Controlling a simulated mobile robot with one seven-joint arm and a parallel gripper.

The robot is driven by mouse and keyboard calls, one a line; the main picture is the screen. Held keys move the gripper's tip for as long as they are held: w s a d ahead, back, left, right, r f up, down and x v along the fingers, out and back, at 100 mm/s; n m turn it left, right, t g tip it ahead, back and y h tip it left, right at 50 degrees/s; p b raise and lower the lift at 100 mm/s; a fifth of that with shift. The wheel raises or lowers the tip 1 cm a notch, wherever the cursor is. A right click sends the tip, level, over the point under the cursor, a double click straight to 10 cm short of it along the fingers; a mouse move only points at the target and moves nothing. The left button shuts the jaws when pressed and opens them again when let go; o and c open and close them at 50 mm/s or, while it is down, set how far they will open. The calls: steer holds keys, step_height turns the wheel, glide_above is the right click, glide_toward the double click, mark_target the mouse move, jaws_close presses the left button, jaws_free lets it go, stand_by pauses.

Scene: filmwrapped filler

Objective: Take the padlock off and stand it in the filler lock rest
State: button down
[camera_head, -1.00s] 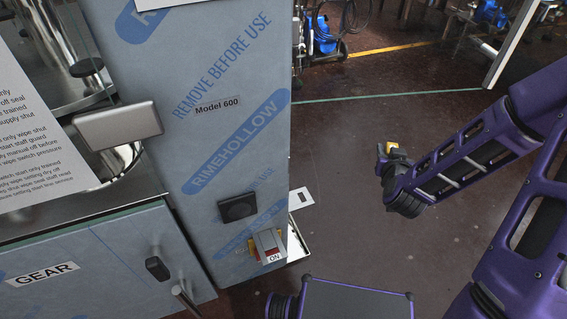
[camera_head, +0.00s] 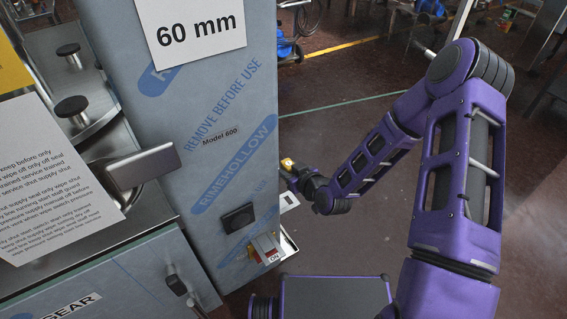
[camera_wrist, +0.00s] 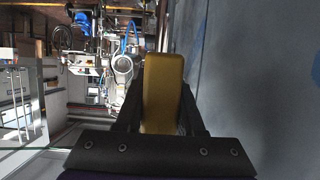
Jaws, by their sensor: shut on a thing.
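My gripper (camera_head: 291,172) is shut on the yellow padlock (camera_head: 287,163), held in the air just right of the film-wrapped filler cabinet (camera_head: 225,110). In the wrist view the padlock (camera_wrist: 162,92) is a yellow-brass block between the two dark fingers; its shackle cannot be made out. The isolator switch (camera_head: 266,247), red and yellow with an ON label, is low on the cabinet front, below and left of my gripper. A small pale plate (camera_head: 289,201) with a dark mark projects at the cabinet's right side, below my gripper; I cannot tell if it is the lock rest.
The cabinet wall (camera_wrist: 245,70) runs close along the right of the wrist view. A black square panel (camera_head: 237,218) is above the switch. A metal plate (camera_head: 144,165) sticks out at left, by a printed notice (camera_head: 55,175). The floor (camera_head: 340,125) right of the cabinet is open.

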mark_target(284, 194)
steer(key=shift+s+b, duration=0.1)
steer(key=shift+b, duration=0.2)
steer(key=shift+f+b, duration=4.75)
steer(key=shift+b, duration=0.05)
steer(key=shift+f+b, duration=0.35)
steer(key=shift+b, duration=0.1)
steer(key=shift+c, duration=2.2)
jaws_free()
steer(key=shift+d, duration=0.1)
